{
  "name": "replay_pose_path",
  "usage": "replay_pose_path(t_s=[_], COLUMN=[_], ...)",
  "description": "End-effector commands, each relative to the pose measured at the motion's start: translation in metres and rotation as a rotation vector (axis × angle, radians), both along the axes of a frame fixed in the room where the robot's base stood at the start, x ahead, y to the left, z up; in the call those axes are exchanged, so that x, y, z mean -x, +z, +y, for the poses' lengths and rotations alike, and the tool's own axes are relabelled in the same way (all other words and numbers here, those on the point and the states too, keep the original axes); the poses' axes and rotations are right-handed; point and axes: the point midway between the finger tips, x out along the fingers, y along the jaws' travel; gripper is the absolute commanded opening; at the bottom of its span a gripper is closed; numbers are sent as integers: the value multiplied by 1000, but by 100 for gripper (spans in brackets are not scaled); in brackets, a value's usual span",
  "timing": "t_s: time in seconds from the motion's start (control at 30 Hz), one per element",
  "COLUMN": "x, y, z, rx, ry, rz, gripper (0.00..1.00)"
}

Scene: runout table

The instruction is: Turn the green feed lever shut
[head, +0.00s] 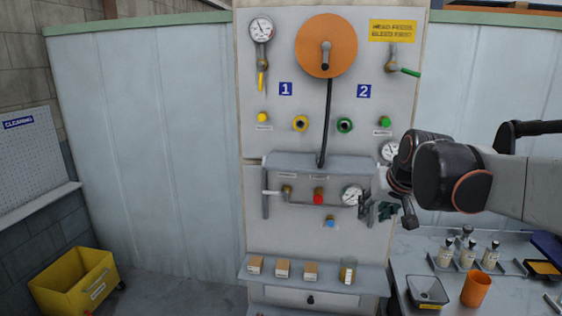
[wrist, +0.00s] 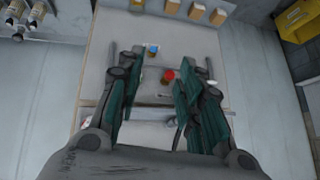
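The green feed lever (head: 405,71) is at the upper right of the panel in the head view. It points right and slightly down, nearly level, from a brass valve under the yellow sign. My gripper (head: 375,208) is well below the lever, in front of the lower right of the panel, and apart from it. The wrist view shows its green-padded fingers (wrist: 158,95) spread open with nothing held between them. The lever does not show in the wrist view.
A yellow lever (head: 261,82) hangs down under the left gauge. An orange disc (head: 326,46) with a crank and hanging hose is between the levers. A grey ledge (head: 330,163) juts out near my gripper. Bottles (head: 466,250) and an orange cup (head: 476,289) stand at lower right.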

Motion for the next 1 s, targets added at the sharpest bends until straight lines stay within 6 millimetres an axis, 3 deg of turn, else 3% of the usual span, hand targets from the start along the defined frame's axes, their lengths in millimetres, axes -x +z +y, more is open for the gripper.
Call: replay_pose_path(t_s=[0.2,0.4,0.53,0.67,1.0], x=[10,14,30,66,175], y=[-6,-8,-26,-66,-199], z=[21,29,30,31,30], rx=[-3,-4,4,22,85], ry=[25,35,39,46,69], rz=[-46,-65,-63,-50,-8], gripper=[34,34,34,34,34])
